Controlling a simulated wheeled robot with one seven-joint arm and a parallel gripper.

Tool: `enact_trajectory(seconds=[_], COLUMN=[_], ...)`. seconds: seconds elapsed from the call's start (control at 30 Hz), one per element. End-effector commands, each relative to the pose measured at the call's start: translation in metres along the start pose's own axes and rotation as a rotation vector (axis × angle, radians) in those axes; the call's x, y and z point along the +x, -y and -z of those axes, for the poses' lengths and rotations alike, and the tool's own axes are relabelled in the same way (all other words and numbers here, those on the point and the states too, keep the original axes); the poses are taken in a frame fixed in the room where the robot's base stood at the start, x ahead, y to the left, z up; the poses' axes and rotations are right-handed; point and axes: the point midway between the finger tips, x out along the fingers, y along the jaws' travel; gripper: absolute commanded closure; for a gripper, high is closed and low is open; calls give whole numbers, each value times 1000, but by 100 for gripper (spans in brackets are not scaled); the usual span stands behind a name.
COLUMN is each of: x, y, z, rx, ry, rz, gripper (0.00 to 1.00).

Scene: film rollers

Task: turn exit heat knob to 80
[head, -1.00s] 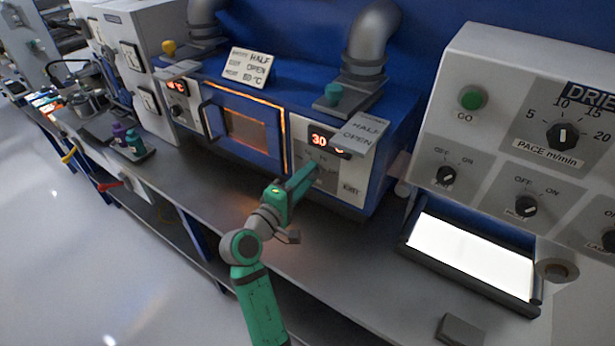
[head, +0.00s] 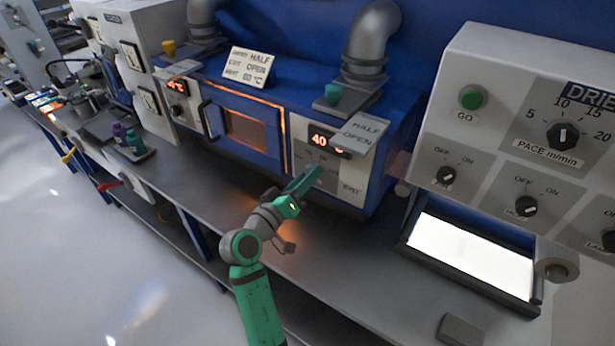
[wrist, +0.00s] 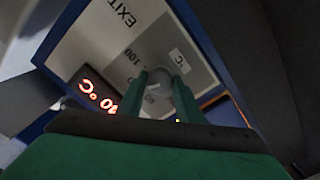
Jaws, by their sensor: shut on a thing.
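The exit heat panel (head: 343,184) is the pale face at the right end of the blue dryer cabinet, with a red display (head: 320,140) that reads 40. My gripper (head: 310,176) reaches up to this panel and is shut on the exit heat knob. In the wrist view my two green fingers (wrist: 160,90) stand on either side of the round grey knob (wrist: 154,68). The word EXIT and a 100 mark show beside it, and the display (wrist: 98,96) glows red. The fingers hide part of the knob, so its pointer is unclear.
A card (head: 249,67) on the cabinet top reads HALF, OPEN and 60 °C. A HALF OPEN plate (head: 362,132) juts out above the exit panel. The glowing oven window (head: 245,137) is to the left. A grey control console (head: 500,110) stands to the right.

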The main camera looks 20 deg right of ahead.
Motion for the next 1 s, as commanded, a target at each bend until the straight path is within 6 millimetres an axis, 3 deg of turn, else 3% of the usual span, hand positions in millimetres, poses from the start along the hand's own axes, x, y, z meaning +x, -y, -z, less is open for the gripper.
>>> enact_trajectory(seconds=[0.63,0.67,0.73,1.0], x=[1,1,1,0], y=[0,0,0,0], z=[-2,-2,-2,0], rx=[51,51,51,51], ry=[3,4,3,1], rz=[-2,-2,-1,0], gripper=[90,63,49,49])
